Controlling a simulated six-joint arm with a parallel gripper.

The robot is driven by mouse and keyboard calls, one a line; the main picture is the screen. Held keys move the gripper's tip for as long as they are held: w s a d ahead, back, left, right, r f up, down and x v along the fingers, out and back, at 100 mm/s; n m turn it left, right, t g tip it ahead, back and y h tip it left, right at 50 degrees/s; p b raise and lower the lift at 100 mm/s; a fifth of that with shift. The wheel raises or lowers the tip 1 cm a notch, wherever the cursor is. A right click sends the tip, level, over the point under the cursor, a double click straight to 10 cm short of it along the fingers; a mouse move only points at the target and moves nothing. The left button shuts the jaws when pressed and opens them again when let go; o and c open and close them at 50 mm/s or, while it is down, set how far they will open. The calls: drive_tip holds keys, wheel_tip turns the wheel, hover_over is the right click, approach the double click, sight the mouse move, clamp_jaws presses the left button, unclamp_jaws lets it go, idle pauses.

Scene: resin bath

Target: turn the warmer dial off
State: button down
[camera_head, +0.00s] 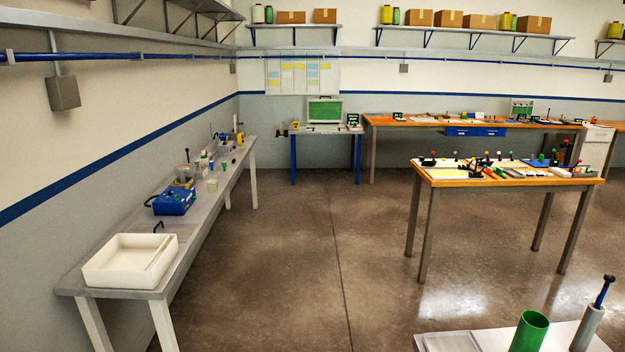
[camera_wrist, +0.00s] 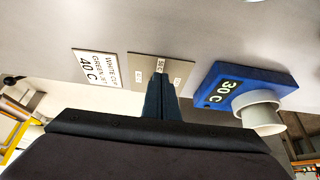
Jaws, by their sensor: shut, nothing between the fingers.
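In the wrist view my gripper (camera_wrist: 161,82) is shut and empty. Its fingertips are in front of a grey plate (camera_wrist: 145,66) with a small "50 C" label and smaller labels at its sides. The fingers cover the plate's lower middle; a dial knob there is not visible, and I cannot tell whether they touch the plate. To the right is a blue block (camera_wrist: 255,77) marked "30 C", with a white round cup-like piece (camera_wrist: 259,110) at it. In the head view a blue box (camera_head: 173,203) sits on the left bench. My gripper is not visible there.
A white sign (camera_wrist: 97,66) reading "WHITE CUP GREEN JET 40 C" is left of the plate. In the head view a white tray (camera_head: 105,273) is at the bench's near end, with small items beyond the blue box. The central floor (camera_head: 300,250) is clear.

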drive_tip(key=shift+d, duration=0.55)
idle(0.7)
drive_tip(key=shift+s+b, duration=0.15)
drive_tip(key=shift+b, duration=0.9)
idle(0.4)
idle(0.4)
drive_tip(key=shift+a, duration=0.4)
drive_tip(key=shift+r+p, duration=1.7)
drive_tip(key=shift+r, duration=1.3)
drive_tip(key=r+p, duration=0.1)
drive_tip(key=p, duration=0.2)
drive_tip(key=shift+a+r, duration=0.1)
drive_tip(key=shift+a, duration=0.1)
